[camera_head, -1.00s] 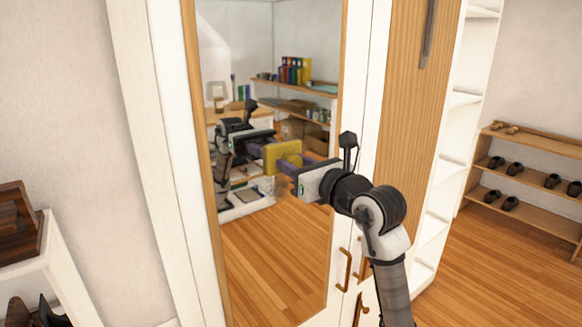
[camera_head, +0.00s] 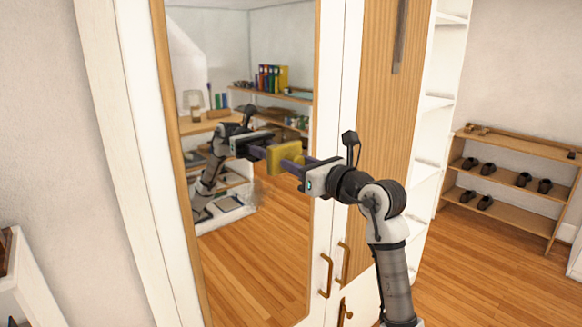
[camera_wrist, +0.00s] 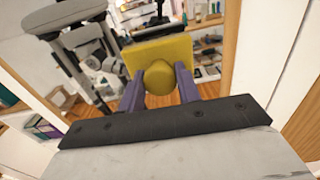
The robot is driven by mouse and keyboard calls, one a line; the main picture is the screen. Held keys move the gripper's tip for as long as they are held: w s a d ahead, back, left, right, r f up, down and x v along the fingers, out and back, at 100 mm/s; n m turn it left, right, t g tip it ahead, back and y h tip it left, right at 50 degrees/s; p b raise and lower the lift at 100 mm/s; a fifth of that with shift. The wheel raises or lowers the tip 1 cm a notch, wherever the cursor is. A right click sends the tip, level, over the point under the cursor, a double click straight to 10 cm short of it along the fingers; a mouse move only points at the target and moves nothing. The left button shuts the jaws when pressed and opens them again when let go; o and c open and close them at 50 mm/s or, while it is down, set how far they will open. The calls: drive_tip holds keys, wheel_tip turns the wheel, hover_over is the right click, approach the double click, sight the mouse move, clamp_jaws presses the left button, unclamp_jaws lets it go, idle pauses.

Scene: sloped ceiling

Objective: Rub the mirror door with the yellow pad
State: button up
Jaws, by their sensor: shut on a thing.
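The mirror door (camera_head: 255,270) is a tall mirror in a wooden frame on a white cabinet. My gripper (camera_head: 304,163) is in front of its right half, shut on the yellow pad (camera_head: 289,155). In the wrist view, the fingers of my gripper (camera_wrist: 160,82) pinch the rounded knob of the square yellow pad (camera_wrist: 152,54), whose flat side faces the mirror. The pad and its reflection meet or overlap in the head view; I cannot tell whether it touches the glass. A faint brownish blur shows on the mirror below left of the pad.
Brass handles (camera_head: 326,276) sit right of the mirror, below my gripper. A wooden door panel (camera_head: 382,120) and white open shelves (camera_head: 428,150) are further right. A shoe rack (camera_head: 510,185) stands at the far right wall. A white shelf unit (camera_head: 35,275) is at lower left.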

drive_tip(key=shift+w+d, duration=0.15)
drive_tip(key=shift+d, duration=0.1)
drive_tip(key=shift+s+d, duration=0.4)
drive_tip(key=shift+s, duration=0.05)
drive_tip(key=shift+b+v, duration=0.8)
drive_tip(key=shift+v, duration=1.6)
drive_tip(key=shift+s, duration=0.1)
drive_tip(key=shift+b+v, duration=0.5)
drive_tip(key=shift+v, duration=0.95)
